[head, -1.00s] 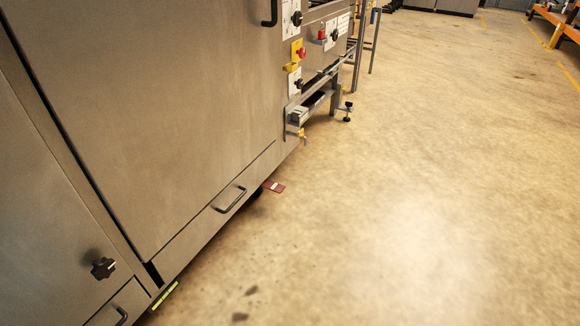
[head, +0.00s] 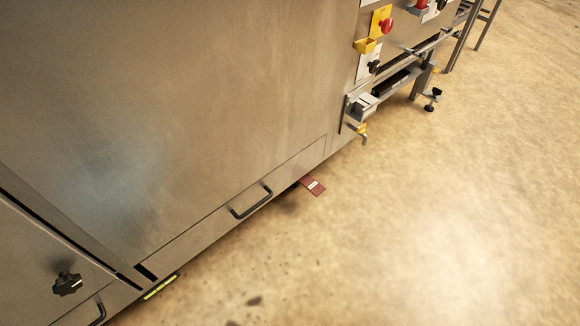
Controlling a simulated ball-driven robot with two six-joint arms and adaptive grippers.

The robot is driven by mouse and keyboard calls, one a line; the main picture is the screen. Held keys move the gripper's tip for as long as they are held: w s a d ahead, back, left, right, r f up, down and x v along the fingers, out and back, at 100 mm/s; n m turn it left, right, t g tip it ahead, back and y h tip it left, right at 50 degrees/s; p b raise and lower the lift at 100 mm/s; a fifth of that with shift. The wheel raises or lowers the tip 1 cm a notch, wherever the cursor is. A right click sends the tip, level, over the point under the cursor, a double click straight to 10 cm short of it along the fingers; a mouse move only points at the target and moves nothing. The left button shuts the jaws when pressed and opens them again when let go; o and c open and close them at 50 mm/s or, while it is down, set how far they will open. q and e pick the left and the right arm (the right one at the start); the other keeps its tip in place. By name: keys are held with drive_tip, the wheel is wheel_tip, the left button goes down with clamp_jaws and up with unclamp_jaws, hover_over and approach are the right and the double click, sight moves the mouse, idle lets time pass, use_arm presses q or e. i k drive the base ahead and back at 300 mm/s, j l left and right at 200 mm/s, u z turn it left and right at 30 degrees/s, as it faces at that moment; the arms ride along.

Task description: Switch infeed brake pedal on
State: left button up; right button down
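A small flat red pedal (head: 312,186) with a whitish label sticks out at floor level from under the steel machine (head: 170,110), right of the middle of the head view. A yellow-green pedal or strip (head: 160,287) lies low at the machine's base at the lower left. No lettering on either is readable, and I cannot tell which state they are in. Neither of my grippers shows in the head view.
A black drawer handle (head: 251,202) and a black knob (head: 67,283) stick out from the machine's front. A red button on a yellow plate (head: 384,25) and a support foot (head: 431,100) are at the upper right. The floor (head: 440,220) on the right is clear.

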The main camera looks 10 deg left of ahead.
sight(312, 185)
drive_tip(key=i+l+u, duration=0.85)
drive_tip(key=l+u, duration=0.2)
